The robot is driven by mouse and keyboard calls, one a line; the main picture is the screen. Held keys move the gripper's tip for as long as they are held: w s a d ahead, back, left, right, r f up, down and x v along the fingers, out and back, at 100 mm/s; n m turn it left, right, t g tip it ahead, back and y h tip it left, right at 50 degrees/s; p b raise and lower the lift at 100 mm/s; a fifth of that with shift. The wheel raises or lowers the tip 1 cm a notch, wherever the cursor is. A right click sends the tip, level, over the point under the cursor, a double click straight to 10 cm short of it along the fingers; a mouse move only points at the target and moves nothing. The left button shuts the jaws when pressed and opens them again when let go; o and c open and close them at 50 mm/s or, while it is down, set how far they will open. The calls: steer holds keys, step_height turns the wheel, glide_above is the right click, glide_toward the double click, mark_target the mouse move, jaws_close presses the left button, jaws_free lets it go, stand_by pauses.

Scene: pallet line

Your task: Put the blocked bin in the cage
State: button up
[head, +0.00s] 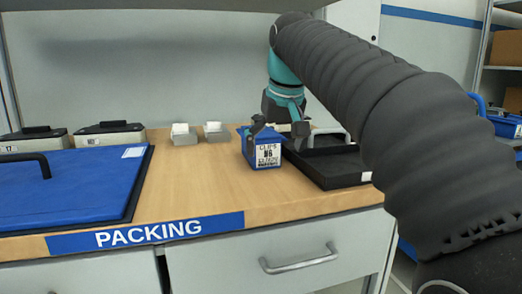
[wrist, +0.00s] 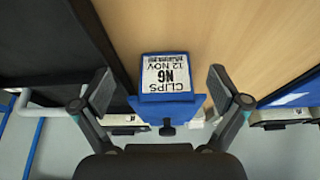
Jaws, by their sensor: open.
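A small blue bin (head: 246,141) with a white label reading CLIPS, NG and 12 NOV stands on the wooden packing bench. In the wrist view the blue bin (wrist: 165,105) sits between the fingers of my gripper (wrist: 160,82). The fingers are spread, with a gap on each side of the bin. In the head view my gripper (head: 279,130) is at the bin's rear right, pointing down, and partly hides it. I cannot clearly make out a cage in either view.
A black flat case (head: 330,166) with a grey handle stands close right of the bin. A blue board (head: 95,183) with a black handle covers the bench's left. Bare wood lies left of the bin. Blue containers (head: 503,126) show at far right.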

mark_target(265, 134)
steer(key=w, duration=0.1)
steer(key=w+a, duration=0.1)
steer(key=w, duration=0.1)
steer(key=shift+w+a+p, duration=0.3)
steer(key=shift+w+a, duration=0.35)
steer(key=shift+w, duration=0.6)
steer(key=w, duration=0.3)
steer(key=w+a+p, duration=0.1)
steer(key=shift+w+a+f, duration=0.1)
steer(key=shift+w+f, duration=0.1)
steer(key=shift+f, duration=0.2)
steer(key=shift+w+f, duration=0.1)
steer(key=shift+f, duration=0.1)
steer(key=c, duration=1.5)
